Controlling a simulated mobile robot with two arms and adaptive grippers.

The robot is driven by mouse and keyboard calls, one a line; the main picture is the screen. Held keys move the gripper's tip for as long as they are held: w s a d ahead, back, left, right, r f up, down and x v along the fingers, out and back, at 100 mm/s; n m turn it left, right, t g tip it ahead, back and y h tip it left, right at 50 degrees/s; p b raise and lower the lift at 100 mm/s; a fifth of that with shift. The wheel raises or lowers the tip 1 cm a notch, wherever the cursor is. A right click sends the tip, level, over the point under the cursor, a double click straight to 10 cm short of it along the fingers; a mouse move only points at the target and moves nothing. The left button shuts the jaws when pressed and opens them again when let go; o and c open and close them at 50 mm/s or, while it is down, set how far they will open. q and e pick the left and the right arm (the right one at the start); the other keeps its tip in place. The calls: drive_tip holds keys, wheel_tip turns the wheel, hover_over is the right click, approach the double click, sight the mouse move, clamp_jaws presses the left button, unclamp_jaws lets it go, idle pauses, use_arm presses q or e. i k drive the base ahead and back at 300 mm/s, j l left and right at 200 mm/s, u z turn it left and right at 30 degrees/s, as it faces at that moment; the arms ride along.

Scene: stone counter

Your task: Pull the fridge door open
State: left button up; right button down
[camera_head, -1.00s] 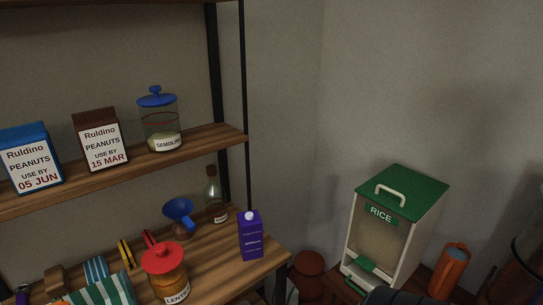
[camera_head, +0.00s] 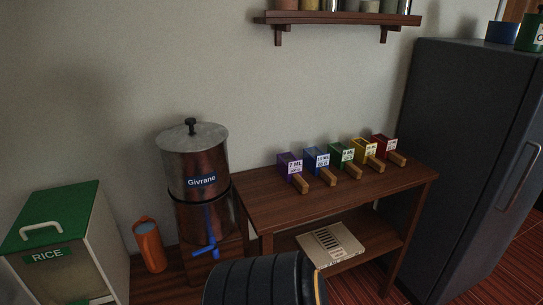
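The fridge (camera_head: 450,150) is a tall dark grey cabinet at the right of the head view. Its door looks shut. A pale upright bar handle (camera_head: 524,178) is on the face at the right edge of the picture. The lower part of the fridge runs out of the frame. Neither of my grippers shows in the head view. A dark ribbed rounded shape at the bottom middle looks like part of my own arm, and it is well apart from the fridge.
A wooden side table (camera_head: 268,205) stands left of the fridge with several coloured scoops on top. A metal Givrane dispenser (camera_head: 195,165), an orange flask (camera_head: 149,245) and a rice bin (camera_head: 60,245) stand further left. A wall shelf (camera_head: 340,20) hangs above. Reddish floor (camera_head: 520,265) shows at lower right.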

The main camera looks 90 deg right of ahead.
sight(515, 185)
drive_tip(key=z, duration=4.3)
